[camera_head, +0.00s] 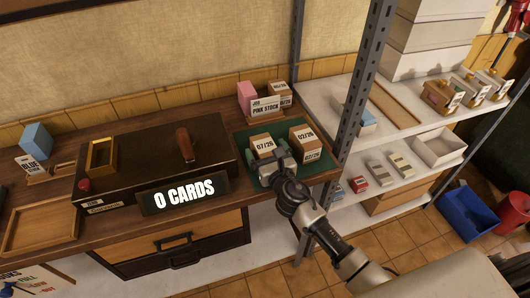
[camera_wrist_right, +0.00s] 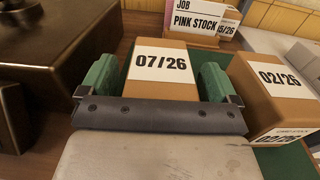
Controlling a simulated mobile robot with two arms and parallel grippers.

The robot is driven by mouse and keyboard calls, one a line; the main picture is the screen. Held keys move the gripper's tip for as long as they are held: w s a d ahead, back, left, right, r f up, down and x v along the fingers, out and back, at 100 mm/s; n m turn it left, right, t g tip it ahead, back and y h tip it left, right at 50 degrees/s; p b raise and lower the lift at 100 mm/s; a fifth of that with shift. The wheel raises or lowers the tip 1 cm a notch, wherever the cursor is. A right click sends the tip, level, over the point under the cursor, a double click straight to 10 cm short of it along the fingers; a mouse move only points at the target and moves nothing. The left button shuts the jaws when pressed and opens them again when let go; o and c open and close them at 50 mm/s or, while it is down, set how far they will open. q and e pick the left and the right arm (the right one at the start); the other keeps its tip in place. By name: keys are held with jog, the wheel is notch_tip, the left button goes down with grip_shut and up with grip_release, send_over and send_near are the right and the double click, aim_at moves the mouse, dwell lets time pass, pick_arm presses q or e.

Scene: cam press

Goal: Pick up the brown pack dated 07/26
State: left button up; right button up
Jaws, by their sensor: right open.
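The brown pack dated 07/26 (camera_head: 262,146) sits on the green mat (camera_head: 240,138) on the bench, its white label facing up. It also shows in the right wrist view (camera_wrist_right: 160,82), between the two green-tipped fingers. My right gripper (camera_head: 271,160) is open at the near side of this pack, one finger at each side of it in the wrist view (camera_wrist_right: 156,82). I cannot tell whether the fingers touch it. Part of the pack's near side is hidden by the gripper. My left gripper is not in view.
A brown pack labelled 02/26 (camera_head: 302,136) stands close to the right on the same mat. Behind are a pink pack (camera_head: 247,90) and a "PINK STOCK" card (camera_head: 266,106). Left is the press (camera_head: 150,160) with a "0 CARDS" sign (camera_head: 184,194). A metal shelf post (camera_head: 356,85) rises to the right.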

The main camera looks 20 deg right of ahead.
jog(key=shift+s, duration=0.1)
jog(key=c, duration=1)
jog(key=shift+c, duration=0.8)
jog(key=shift+r, duration=0.15)
